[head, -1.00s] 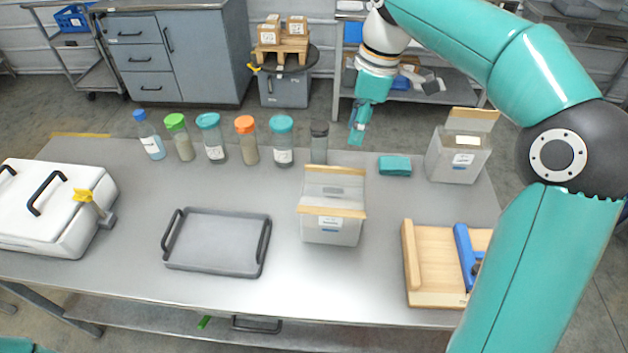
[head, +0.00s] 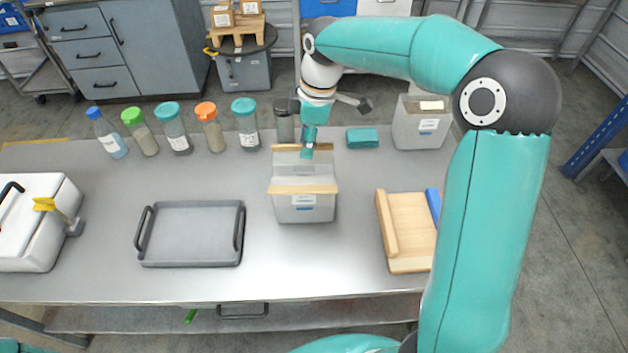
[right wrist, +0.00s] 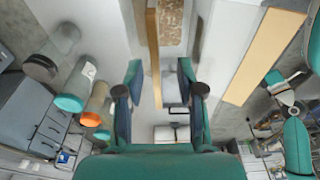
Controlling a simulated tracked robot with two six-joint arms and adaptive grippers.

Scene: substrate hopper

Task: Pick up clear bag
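A clear, boxy bag (head: 303,208) with a white label stands upright and open mid-table, with tan strips along its front and back top edges. A second similar bag (head: 415,135) stands at the back right, partly behind my right arm. My right gripper (head: 307,152) points down at the first bag's back strip. In the right wrist view its fingers (right wrist: 160,95) are apart, on either side of a tan strip (right wrist: 152,50); I cannot tell if they touch it. Speckled brown material (right wrist: 172,22) shows beside that strip. My left gripper is out of view.
Several capped bottles (head: 174,130) line the back edge, with the dark-capped one (head: 284,122) close to the right gripper. A grey tray (head: 190,235) lies left of the bag. A wooden board (head: 412,235) lies right, a teal block (head: 362,138) behind, and a white box (head: 35,245) far left.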

